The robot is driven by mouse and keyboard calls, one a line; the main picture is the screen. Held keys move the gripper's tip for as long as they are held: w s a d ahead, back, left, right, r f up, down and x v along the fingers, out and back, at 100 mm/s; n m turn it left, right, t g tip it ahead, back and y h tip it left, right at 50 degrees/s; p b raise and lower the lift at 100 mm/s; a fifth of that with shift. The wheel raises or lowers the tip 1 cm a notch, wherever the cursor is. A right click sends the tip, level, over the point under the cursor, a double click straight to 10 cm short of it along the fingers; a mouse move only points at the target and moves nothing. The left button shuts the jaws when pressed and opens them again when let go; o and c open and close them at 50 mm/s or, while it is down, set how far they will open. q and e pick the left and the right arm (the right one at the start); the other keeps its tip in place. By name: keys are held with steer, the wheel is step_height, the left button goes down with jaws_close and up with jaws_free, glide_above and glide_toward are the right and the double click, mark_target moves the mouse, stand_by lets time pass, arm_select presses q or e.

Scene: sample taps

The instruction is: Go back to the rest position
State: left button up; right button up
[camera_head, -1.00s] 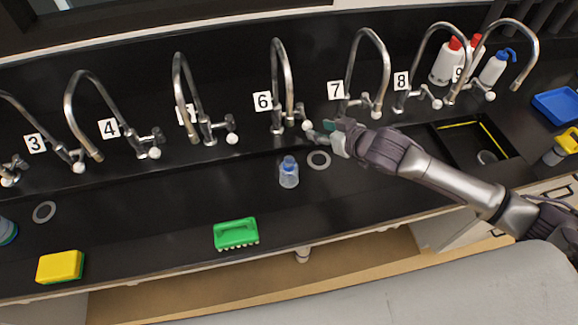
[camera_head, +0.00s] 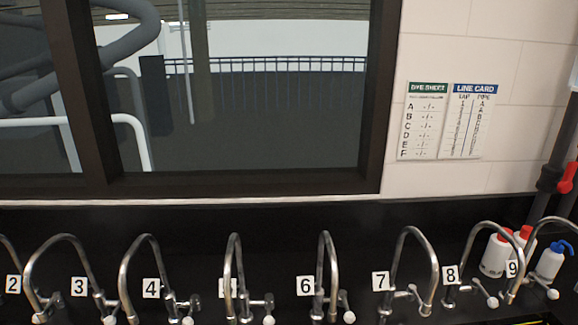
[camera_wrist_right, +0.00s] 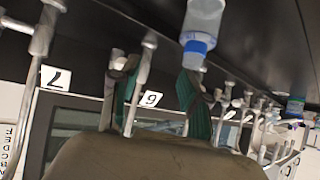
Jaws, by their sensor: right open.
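My right gripper (camera_wrist_right: 158,85) shows only in the right wrist view. Its two green-padded fingers are spread apart with nothing between them. The wrist picture is turned over, so the counter is at the top. My left gripper is in neither view. The head view shows neither arm.
Numbered gooseneck taps line the back of the counter, including tap 6 (camera_head: 320,275) and tap 7 (camera_head: 410,270). White bottles with red caps (camera_head: 497,255) and a blue-capped wash bottle (camera_head: 552,262) stand at right. A window (camera_head: 250,100) and wall sheets (camera_head: 425,122) are above.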

steer(key=shift+m+g+h, duration=0.5)
steer(key=shift+g+h, duration=0.2)
steer(key=shift+g, duration=0.1)
steer(key=s, duration=0.2)
steer(key=s+a+f, duration=0.1)
steer(key=s, duration=0.2)
steer(key=s+f, duration=0.1)
steer(key=s, duration=0.1)
steer(key=shift+s+a, duration=0.15)
steer(key=shift+s, duration=0.25)
steer(key=s+d+f+m+g+h, duration=0.1)
steer(key=s+d+g, duration=0.2)
steer(key=s, duration=0.5)
steer(key=s+d+f+m+g+h, duration=0.15)
steer(key=s+d, duration=0.25)
steer(key=s, duration=0.5)
step_height(320, 180, down, 31)
steer(key=s+g+b, duration=0.1)
steer(key=g+b, duration=0.1)
steer(key=b, duration=0.2)
steer(key=s+d+f+b, duration=0.2)
steer(key=s+f, duration=1.4)
steer(key=f, duration=0.2)
steer(key=shift+d+n+g, duration=0.15)
steer(key=shift+n+g, duration=0.3)
steer(key=shift+s+r+h, duration=0.1)
steer(key=shift+h, duration=0.15)
